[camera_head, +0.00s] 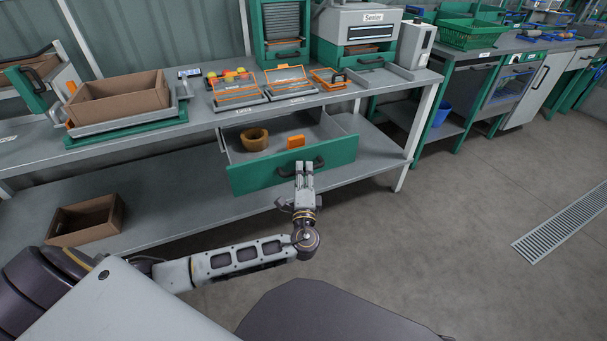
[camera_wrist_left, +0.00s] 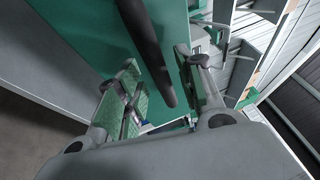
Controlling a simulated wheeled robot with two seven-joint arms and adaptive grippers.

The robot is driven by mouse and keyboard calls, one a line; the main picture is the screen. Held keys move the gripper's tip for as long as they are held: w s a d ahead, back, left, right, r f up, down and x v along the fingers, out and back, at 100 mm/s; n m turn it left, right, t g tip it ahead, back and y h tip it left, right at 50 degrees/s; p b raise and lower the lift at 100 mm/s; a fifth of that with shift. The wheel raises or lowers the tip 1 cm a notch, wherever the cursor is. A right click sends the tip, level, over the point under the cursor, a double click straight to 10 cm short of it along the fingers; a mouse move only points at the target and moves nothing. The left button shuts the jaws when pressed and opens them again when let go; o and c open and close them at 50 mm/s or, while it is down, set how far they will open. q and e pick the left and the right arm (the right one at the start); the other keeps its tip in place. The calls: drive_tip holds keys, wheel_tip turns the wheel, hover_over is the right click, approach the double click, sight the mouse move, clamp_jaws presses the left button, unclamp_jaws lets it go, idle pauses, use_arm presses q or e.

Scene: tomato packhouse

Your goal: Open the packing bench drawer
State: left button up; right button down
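The packing bench drawer (camera_head: 240,178) stands pulled out below the bench top in the head view. Its green front carries a dark bar handle (camera_head: 300,168). A tan tape roll (camera_head: 255,139) and a small orange item (camera_head: 296,142) lie inside it. My left gripper (camera_head: 304,168) is at the handle in front of the drawer. In the left wrist view, the dark handle (camera_wrist_left: 150,45) runs between the two separated fingers of my left gripper (camera_wrist_left: 160,75), with gaps visible beside it. Contact is not clear. My right gripper is out of view.
The bench top (camera_head: 205,117) holds a cardboard box (camera_head: 120,98) on a stand, orange-framed trays (camera_head: 236,92) and a sealer machine (camera_head: 357,30). An empty brown box (camera_head: 86,219) sits on the lower shelf. The floor (camera_head: 450,220) to the right is clear.

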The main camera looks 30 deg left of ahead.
use_arm(q)
drive_tip(key=shift+s, duration=0.1)
drive_tip(key=v, duration=1.2)
idle(0.4)
drive_tip(key=shift+f, duration=0.1)
idle(0.4)
